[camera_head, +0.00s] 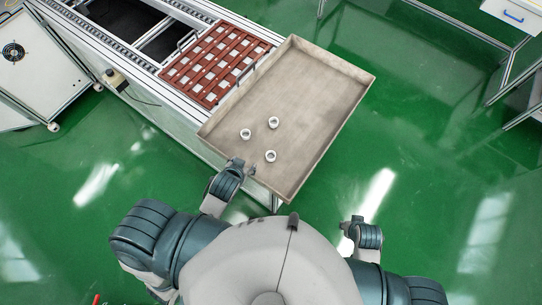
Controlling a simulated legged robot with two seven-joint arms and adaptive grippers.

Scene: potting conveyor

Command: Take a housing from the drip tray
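The drip tray (305,85) is a shallow beige-grey tray with low walls, at the centre of the head view. Three small white ring-shaped housings lie on its floor, apart from each other: one (273,123) farthest back, one (246,134) at the left, one (270,156) nearest me. My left gripper (247,167) is at the tray's near left edge, left of the nearest housing and apart from it. Its fingers are too small to judge. My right gripper (352,222) is low over the floor, right of the tray's near corner; its fingers are unclear too.
A red-brown grid rack (215,62) with pale squares and dark handles sits on the conveyor (130,62) left of the tray. A white cabinet with a fan (35,70) stands far left. A bench with a drawer (515,14) is top right. Green floor is open at the right.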

